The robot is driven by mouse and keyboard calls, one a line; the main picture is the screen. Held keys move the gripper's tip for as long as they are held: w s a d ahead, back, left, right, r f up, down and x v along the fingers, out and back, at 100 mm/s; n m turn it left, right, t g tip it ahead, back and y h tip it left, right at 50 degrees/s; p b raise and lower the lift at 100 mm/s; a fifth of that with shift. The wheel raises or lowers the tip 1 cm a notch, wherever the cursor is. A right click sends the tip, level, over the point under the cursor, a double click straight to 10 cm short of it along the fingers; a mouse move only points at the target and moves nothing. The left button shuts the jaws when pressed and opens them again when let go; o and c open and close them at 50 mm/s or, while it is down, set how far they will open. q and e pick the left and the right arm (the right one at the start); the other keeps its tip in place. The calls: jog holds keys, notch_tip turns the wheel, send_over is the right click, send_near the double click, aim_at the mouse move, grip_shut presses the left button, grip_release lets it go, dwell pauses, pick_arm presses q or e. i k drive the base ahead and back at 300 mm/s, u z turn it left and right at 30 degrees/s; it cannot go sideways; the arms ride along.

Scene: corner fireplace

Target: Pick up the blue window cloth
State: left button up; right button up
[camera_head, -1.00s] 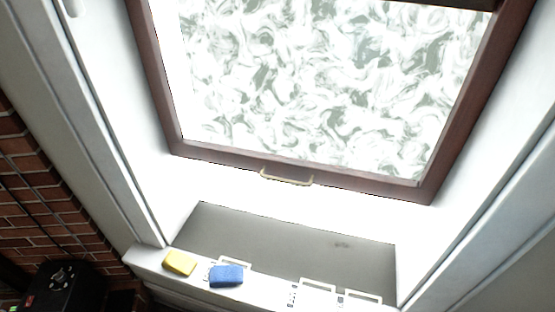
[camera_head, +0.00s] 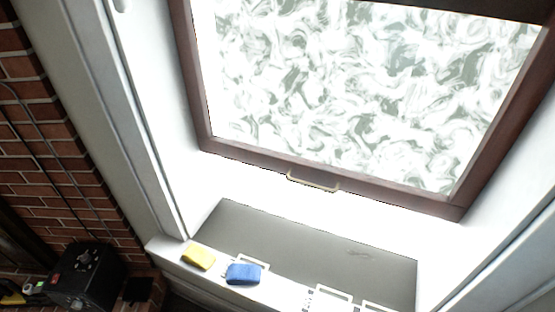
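The blue window cloth (camera_head: 243,274) lies on the white window sill (camera_head: 212,279), at the lower middle of the head view. It looks like a small folded blue pad and partly covers a white outlined marking on the sill. A yellow cloth or sponge (camera_head: 198,257) lies to its left, apart from it. Neither of my grippers shows in the head view.
A brown-framed window (camera_head: 330,178) with swirled glass and a handle (camera_head: 313,182) is above the sill. More white outlined markings (camera_head: 333,297) lie to the right. A black box-shaped device (camera_head: 88,276) stands lower left by the brick wall (camera_head: 50,190).

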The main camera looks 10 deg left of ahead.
aim_at(238, 274)
jog(key=z, duration=0.05)
jog(key=k, duration=0.5)
jog(key=u, duration=1.55)
jog(key=i, duration=0.35)
jog(key=z, duration=0.15)
